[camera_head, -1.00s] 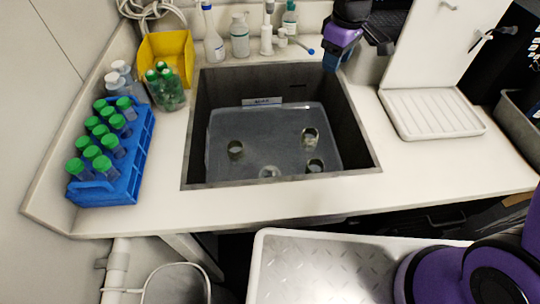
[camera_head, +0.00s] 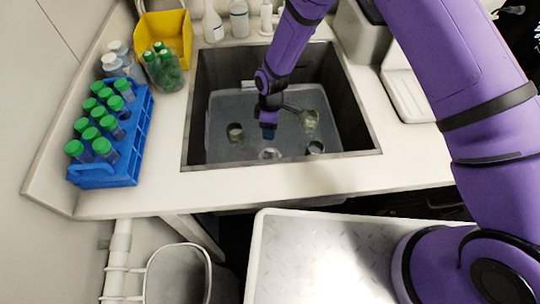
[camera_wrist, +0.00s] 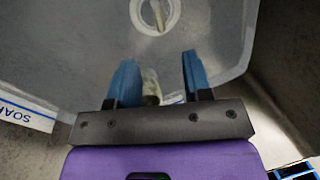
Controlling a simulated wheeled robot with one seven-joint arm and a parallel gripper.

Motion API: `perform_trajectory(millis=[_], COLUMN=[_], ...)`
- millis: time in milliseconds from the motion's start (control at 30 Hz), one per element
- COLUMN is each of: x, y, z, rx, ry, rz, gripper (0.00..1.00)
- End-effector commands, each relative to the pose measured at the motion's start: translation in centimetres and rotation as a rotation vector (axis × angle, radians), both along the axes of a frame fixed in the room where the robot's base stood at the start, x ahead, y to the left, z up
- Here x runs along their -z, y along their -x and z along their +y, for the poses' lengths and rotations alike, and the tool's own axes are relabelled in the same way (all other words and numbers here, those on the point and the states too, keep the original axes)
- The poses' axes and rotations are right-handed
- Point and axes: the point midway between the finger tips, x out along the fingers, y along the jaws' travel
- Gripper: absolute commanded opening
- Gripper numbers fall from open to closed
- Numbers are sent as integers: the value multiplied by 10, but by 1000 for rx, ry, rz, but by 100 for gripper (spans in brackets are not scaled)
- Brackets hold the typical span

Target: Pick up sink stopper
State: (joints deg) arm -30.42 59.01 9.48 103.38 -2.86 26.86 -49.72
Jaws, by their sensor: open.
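My gripper (camera_head: 268,134) is open and points down into the grey sink (camera_head: 345,95), above a clear tub (camera_head: 222,108). In the wrist view its two blue fingers (camera_wrist: 158,75) stand apart. A pale round ring with a peg across it (camera_wrist: 155,14) shows at the top edge, partly cut off; it may be the sink stopper, but I cannot be sure. A pale greenish object (camera_wrist: 150,88) shows between the fingers, partly hidden; I cannot tell whether it lies well below them. In the head view a whitish round piece (camera_head: 270,154) is at the tub's front.
Several glass jars, one at left (camera_head: 235,132) and one at right (camera_head: 311,120), stand in the tub. The sink walls surround my gripper. A blue rack (camera_head: 140,140) of green-capped tubes, a jar of green-capped vials (camera_head: 165,72) and a yellow bin (camera_head: 178,30) stand left.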

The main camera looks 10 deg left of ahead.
Motion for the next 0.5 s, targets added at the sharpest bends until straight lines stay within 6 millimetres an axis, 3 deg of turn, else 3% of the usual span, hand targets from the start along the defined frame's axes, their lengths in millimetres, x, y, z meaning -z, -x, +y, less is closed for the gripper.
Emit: perform_trajectory(millis=[300,500], x=[44,54], y=[10,11], z=[0,0], rx=[-2,-1], ry=[1,1], rz=[3,1], gripper=[46,46])
